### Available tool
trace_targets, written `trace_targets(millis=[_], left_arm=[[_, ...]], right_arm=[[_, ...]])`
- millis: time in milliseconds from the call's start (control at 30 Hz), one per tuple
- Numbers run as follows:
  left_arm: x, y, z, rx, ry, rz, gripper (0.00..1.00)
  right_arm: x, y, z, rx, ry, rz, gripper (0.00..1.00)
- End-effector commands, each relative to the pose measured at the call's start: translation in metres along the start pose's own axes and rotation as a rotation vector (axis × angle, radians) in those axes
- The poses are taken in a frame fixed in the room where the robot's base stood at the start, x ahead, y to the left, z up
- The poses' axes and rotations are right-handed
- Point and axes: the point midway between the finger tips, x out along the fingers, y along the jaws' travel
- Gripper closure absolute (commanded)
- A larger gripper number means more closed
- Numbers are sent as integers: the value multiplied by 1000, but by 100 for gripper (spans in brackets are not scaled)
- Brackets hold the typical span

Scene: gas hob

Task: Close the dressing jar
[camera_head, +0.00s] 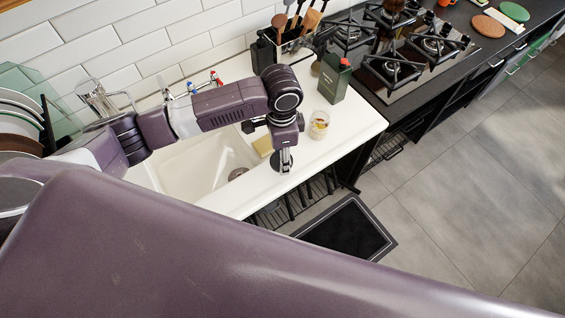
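A small clear glass jar (319,125) with amber contents stands on the white counter by the sink, near the counter's right end. I take it as the dressing jar; no lid is clearly visible on it. My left arm reaches in from the left over the sink. Its gripper (284,160) points down at the counter's front edge, left of and nearer than the jar, apart from it. A dark, round shape with a silver part shows at the gripper's tip; I cannot tell whether it is a held thing or the fingers. My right gripper is not in view.
A dark green canister (334,78) with a red cap stands just behind the jar. A yellow sponge (263,146) lies by the sink (190,160). A utensil holder (285,45) stands at the back. The gas hob (395,60) is to the right.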

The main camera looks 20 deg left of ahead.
Motion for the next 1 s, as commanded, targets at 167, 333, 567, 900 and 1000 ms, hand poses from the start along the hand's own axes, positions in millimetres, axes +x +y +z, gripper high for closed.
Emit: trace_targets(millis=[167, 333, 567, 900, 1000], left_arm=[[-54, -1, -2, 2, 6, -5, 63], [-98, -1, -2, 0, 4, -3, 63], [-133, 0, -1, -1, 0, -1, 63], [-141, 0, 0, 0, -1, 1, 63], [-141, 0, 0, 0, 0, 1, 63]], right_arm=[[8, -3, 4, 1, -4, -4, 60], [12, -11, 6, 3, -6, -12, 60], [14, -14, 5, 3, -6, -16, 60], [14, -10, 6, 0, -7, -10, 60], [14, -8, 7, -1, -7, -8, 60]])
